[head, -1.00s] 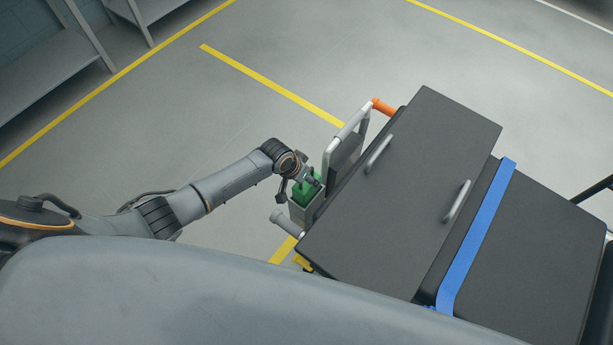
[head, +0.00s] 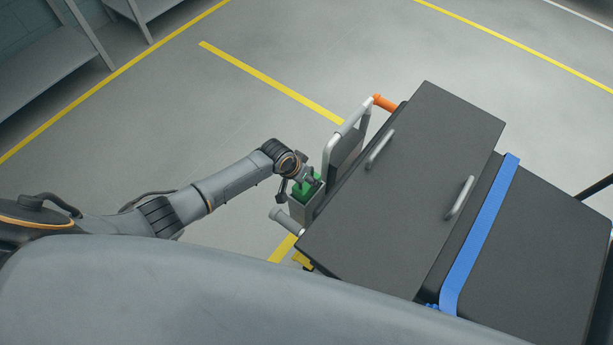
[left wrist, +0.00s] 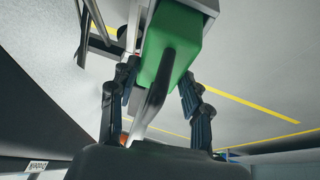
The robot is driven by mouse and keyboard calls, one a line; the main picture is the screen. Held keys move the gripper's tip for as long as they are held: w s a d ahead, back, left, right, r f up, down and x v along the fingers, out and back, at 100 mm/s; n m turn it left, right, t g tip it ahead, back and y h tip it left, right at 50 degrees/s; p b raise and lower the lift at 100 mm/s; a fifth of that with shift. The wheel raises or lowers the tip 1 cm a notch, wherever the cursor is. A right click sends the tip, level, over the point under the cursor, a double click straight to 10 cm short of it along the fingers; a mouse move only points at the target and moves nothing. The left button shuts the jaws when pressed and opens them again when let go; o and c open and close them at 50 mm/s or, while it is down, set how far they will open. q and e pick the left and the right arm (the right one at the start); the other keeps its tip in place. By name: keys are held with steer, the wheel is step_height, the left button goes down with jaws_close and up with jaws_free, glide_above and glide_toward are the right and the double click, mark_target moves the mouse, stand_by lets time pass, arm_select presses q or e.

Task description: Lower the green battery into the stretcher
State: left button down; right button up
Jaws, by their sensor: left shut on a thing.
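The green battery (head: 301,191) is at the stretcher's near left end, in the mouth of a grey open-topped holder (head: 301,213). Its lower part is hidden by the holder wall. My left gripper (head: 301,180) is above it, shut on its handle. In the left wrist view the battery (left wrist: 182,38) has a dark curved handle (left wrist: 158,85) running between my two fingers (left wrist: 160,97). A grey holder edge (left wrist: 206,6) shows beside its far end. The stretcher (head: 400,190) has a dark flat top and a blue strap (head: 483,230). My right gripper is not in view.
A grey frame (head: 347,127) with an orange grip (head: 384,103) rises just behind the holder. A grey handle (head: 285,221) sticks out in front of it. Shelves (head: 60,60) stand at the upper left. The floor left of the stretcher is clear.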

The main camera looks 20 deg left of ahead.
arm_select(q)
steer(key=shift+w+d+f+b, duration=0.1)
steer(key=shift+f+b, duration=0.7)
steer(key=shift+f, duration=0.2)
steer(key=c, duration=0.6)
jaws_free()
steer(key=shift+o, duration=0.2)
steer(key=shift+f, duration=0.1)
steer(key=v, duration=1.2)
